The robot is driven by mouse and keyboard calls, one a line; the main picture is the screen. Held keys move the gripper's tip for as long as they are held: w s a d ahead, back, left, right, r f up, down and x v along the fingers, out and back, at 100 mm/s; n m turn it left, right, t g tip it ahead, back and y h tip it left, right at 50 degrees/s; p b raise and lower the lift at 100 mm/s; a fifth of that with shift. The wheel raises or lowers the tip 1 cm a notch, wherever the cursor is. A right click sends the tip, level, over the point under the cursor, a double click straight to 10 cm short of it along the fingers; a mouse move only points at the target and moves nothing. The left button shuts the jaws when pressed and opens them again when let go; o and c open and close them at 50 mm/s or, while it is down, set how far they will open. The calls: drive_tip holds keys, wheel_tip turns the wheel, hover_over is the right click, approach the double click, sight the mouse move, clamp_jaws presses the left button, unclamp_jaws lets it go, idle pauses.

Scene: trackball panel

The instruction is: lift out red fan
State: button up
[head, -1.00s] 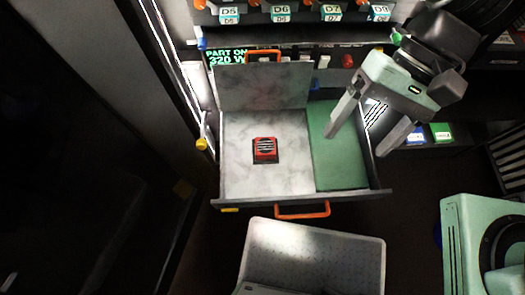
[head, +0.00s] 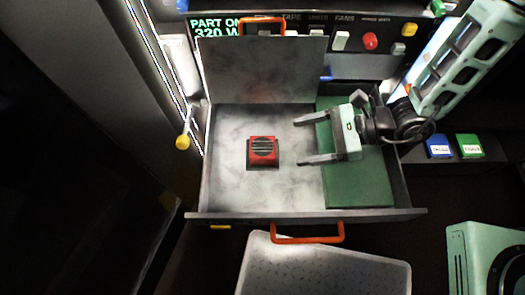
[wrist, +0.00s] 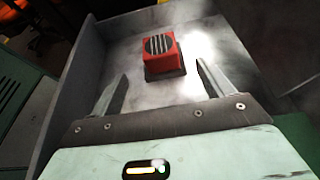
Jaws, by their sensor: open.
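The red fan (head: 263,152), a small block with a dark slatted grille, sits on a dark base on the pale marbled drawer floor. It also shows in the wrist view (wrist: 161,52), beyond and between my fingertips. My gripper (head: 303,140) is open and empty. It is over the drawer to the right of the fan, its two fingers pointing left toward it. The fingers are apart from the fan. In the wrist view my gripper (wrist: 160,72) has one finger on each side of the view.
The open drawer (head: 380,213) has an orange front handle (head: 308,238) and a raised grey lid (head: 262,75) at the back. A green panel (head: 345,192) fills its right side. A control panel with knobs (head: 370,41) stands behind. A pale perforated tray (head: 325,270) is in front.

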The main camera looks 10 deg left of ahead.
sight(255, 149)
drive_tip(key=b+x, duration=0.1)
drive_tip(key=x, duration=0.5)
drive_tip(key=shift+s+a+f, duration=0.1)
drive_tip(key=shift+a, duration=0.05)
drive_tip(key=shift+r+b+x, duration=0.1)
drive_tip(key=shift+b+x, duration=0.35)
drive_tip(key=shift+x, duration=1.05)
drive_tip(key=shift+r+b+x, duration=0.15)
drive_tip(key=shift+b+x, duration=0.25)
drive_tip(key=shift+x, duration=1.1)
drive_tip(key=shift+a, duration=0.1)
drive_tip(key=c, duration=1.1)
